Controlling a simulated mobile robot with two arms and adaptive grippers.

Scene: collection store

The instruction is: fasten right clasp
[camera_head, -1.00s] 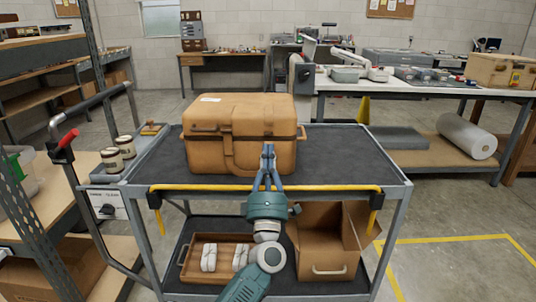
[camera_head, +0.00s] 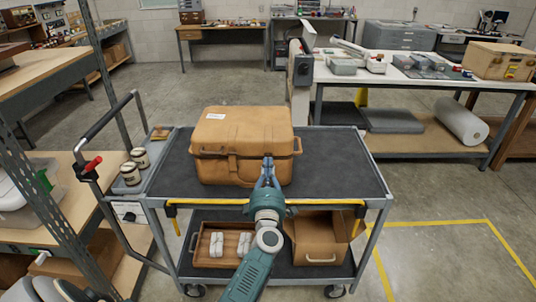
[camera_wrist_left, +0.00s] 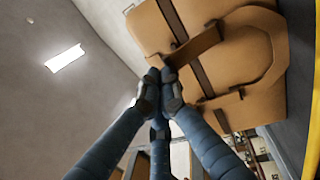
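A tan case (camera_head: 240,133) with a lid and a dark seam band stands closed on the cart's top shelf (camera_head: 340,165). My left gripper (camera_head: 267,160) is at the right part of its front, and its fingers hide the right clasp in the head view. In the left wrist view, the fingertips (camera_wrist_left: 160,74) are drawn together beside the end of a brown clasp strap (camera_wrist_left: 196,46) that crosses the seam of the case. The tips look touching or very close to the strap; I cannot tell whether they pinch it. My right gripper is not in view.
A yellow rail (camera_head: 320,201) runs along the cart's front edge. The lower shelf holds a wooden tray (camera_head: 200,255) and an open cardboard box (camera_head: 318,240). Two jars (camera_head: 136,165) stand at the left. The top shelf right of the case is clear.

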